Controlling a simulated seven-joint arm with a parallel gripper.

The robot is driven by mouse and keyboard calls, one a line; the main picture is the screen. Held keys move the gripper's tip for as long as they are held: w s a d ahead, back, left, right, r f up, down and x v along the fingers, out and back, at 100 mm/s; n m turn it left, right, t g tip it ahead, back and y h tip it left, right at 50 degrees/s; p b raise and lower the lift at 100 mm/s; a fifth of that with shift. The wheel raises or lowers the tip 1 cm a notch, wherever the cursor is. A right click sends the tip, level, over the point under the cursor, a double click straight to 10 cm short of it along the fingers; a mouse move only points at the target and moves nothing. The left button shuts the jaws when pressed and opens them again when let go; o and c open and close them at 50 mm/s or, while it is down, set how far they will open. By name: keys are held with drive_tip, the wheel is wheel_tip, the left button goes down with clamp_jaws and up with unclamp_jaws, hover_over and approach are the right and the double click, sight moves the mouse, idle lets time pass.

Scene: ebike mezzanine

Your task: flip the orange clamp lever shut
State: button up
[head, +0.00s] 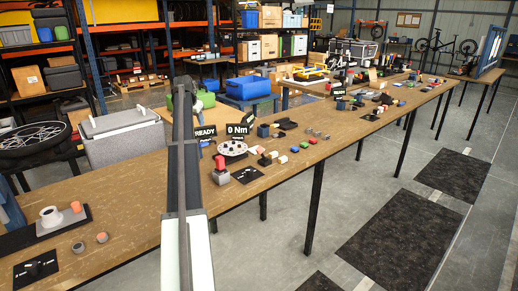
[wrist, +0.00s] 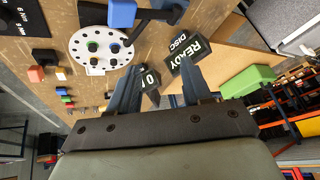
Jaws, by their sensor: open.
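No part is plainly readable as an orange clamp lever. In the head view a red-orange upright piece (head: 220,163) stands on a grey block (head: 221,177) by the bench's front edge, just right of my arm. An orange piece (head: 75,206) sits by a pale cylinder (head: 48,215) at the far left. In the wrist view an orange block (wrist: 36,74) lies at the left, well away from my fingers. My gripper (wrist: 161,66) is open and empty, its fingers apart above the bench near the signs. In the head view its fingertips are hard to make out.
A round holed disc (head: 232,148) lies on the bench; it also shows in the wrist view (wrist: 88,34). A READY sign (wrist: 190,48) stands near my fingers. Small coloured blocks line the bench to the right. A grey lidded case (head: 122,142) stands behind the bench.

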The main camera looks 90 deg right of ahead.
sight(260, 147)
drive_tip(key=s+a+m+g+y, duration=0.3)
drive_tip(key=s+m, duration=0.3)
drive_tip(key=s, duration=1.9)
drive_tip(key=x, duration=1.4)
drive_tip(key=shift+w+d, duration=0.1)
drive_tip(key=shift+d, duration=0.1)
drive_tip(key=shift+c, duration=0.3)
clamp_jaws()
